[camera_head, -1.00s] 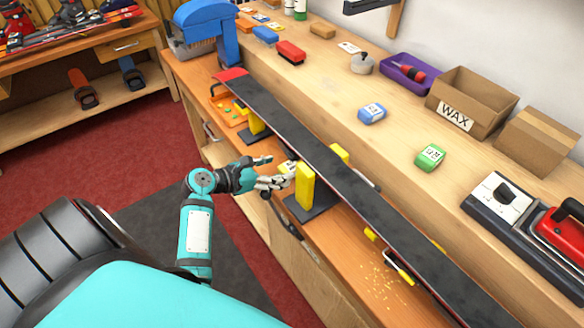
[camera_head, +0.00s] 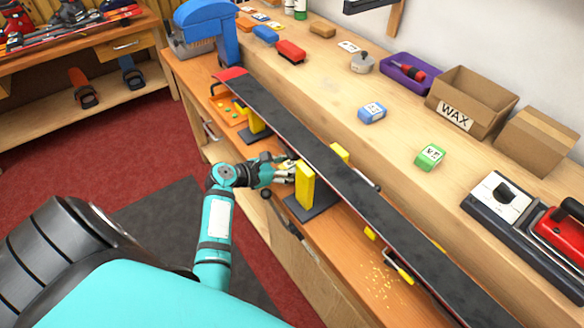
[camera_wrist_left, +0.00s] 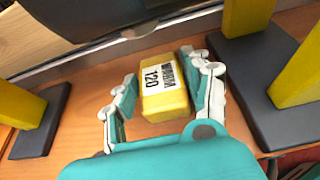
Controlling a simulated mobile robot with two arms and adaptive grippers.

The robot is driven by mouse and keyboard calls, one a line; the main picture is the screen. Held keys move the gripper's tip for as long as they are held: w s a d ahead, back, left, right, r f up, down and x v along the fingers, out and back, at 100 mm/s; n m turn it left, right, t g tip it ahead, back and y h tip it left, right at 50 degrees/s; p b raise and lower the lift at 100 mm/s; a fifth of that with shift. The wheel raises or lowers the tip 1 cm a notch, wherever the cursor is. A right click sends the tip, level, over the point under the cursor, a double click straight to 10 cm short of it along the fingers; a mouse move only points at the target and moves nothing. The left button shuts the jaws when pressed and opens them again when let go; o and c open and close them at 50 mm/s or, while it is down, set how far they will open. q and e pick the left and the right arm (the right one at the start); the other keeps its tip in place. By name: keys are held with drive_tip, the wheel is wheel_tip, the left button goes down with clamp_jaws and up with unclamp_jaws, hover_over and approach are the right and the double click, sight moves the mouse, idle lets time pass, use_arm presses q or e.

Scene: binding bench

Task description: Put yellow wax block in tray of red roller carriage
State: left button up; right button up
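The yellow wax block (camera_wrist_left: 165,98), with a white label reading 120, lies on the wooden bench surface in the left wrist view. My left gripper (camera_head: 286,170) is at the block, beside a yellow vise post. In the left wrist view its fingers stand apart on either side of the block, with a visible gap on the left. In the head view the fingers largely hide the block. A red unit with a handle, which looks like the red roller carriage (camera_head: 560,236), sits on a dark base at the right edge, partly cut off. Its tray cannot be made out. My right gripper is out of view.
A long dark ski or board (camera_head: 330,165) lies across yellow vise posts (camera_head: 305,185), just beyond my left gripper. On the upper shelf are a blue block (camera_head: 372,113), a green block (camera_head: 430,157), a WAX box (camera_head: 470,100) and a purple tray (camera_head: 402,78).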

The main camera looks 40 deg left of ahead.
use_arm(q)
drive_tip(key=c, duration=0.9)
drive_tip(key=shift+o, duration=0.2)
drive_tip(key=shift+s+r, duration=0.1)
drive_tip(key=shift+s+a+r, duration=0.1)
drive_tip(key=shift+s+r, duration=0.05)
drive_tip(key=shift+r, duration=0.05)
drive_tip(key=r+v, duration=0.1)
drive_tip(key=v, duration=1.4)
drive_tip(key=shift+r, duration=0.3)
